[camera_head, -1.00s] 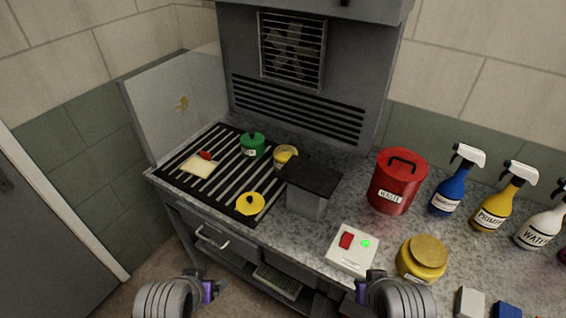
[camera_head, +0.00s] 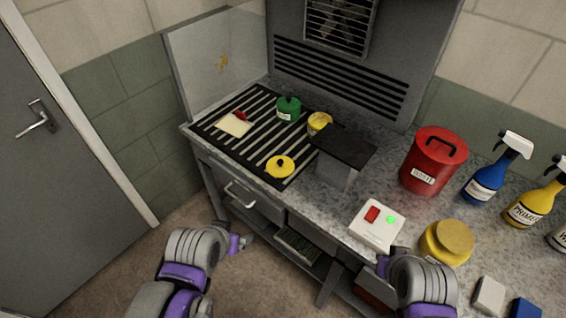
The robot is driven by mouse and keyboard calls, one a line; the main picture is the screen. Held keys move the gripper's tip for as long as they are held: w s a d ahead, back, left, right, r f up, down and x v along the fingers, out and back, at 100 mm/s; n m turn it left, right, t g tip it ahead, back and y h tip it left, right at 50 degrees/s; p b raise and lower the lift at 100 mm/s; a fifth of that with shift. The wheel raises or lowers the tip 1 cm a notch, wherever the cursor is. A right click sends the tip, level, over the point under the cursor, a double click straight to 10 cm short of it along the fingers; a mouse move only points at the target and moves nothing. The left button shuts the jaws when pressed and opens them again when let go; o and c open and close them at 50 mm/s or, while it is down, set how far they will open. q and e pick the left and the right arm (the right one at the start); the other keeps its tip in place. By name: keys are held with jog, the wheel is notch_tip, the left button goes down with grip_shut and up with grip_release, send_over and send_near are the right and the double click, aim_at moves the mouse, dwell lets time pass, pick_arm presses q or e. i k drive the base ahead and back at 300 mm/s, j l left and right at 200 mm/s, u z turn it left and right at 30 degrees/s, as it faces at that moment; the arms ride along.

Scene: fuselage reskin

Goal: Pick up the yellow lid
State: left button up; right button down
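The yellow lid (camera_head: 280,167) is a round disc with a dark knob. It lies on the striped black grate (camera_head: 228,130) near its front right corner. A yellow pot (camera_head: 320,123) stands behind it, beside the dark-topped box. My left gripper (camera_head: 246,241) is in front of the bench, below the lid and apart from it. My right gripper (camera_head: 383,264) is at the bench's front edge, near the white switch box. Both grippers are small and partly hidden by my wrists, so I cannot tell how far their fingers are apart. I see nothing held in either.
A green pot (camera_head: 288,108) and a cream sheet with a red item (camera_head: 234,124) are on the grate. A dark-topped box (camera_head: 342,160), white switch box (camera_head: 377,224), yellow jar (camera_head: 447,242), red waste bin (camera_head: 433,161) and spray bottles stand to the right. A clear panel borders the left.

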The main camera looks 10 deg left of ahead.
aim_at(278, 166)
jog(key=i+j, duration=0.1)
jog(key=j, duration=0.25)
jog(key=i+j+z, duration=0.1)
jog(key=j, duration=0.2)
jog(key=i+j, duration=0.15)
jog(key=j, duration=0.2)
jog(key=i+j, duration=0.1)
jog(key=j, duration=0.25)
jog(key=i+j+z, duration=0.1)
jog(key=j, duration=0.25)
jog(key=j+z, duration=0.1)
jog(key=z, duration=1.75)
jog(key=i+j, duration=0.05)
jog(key=j, duration=0.05)
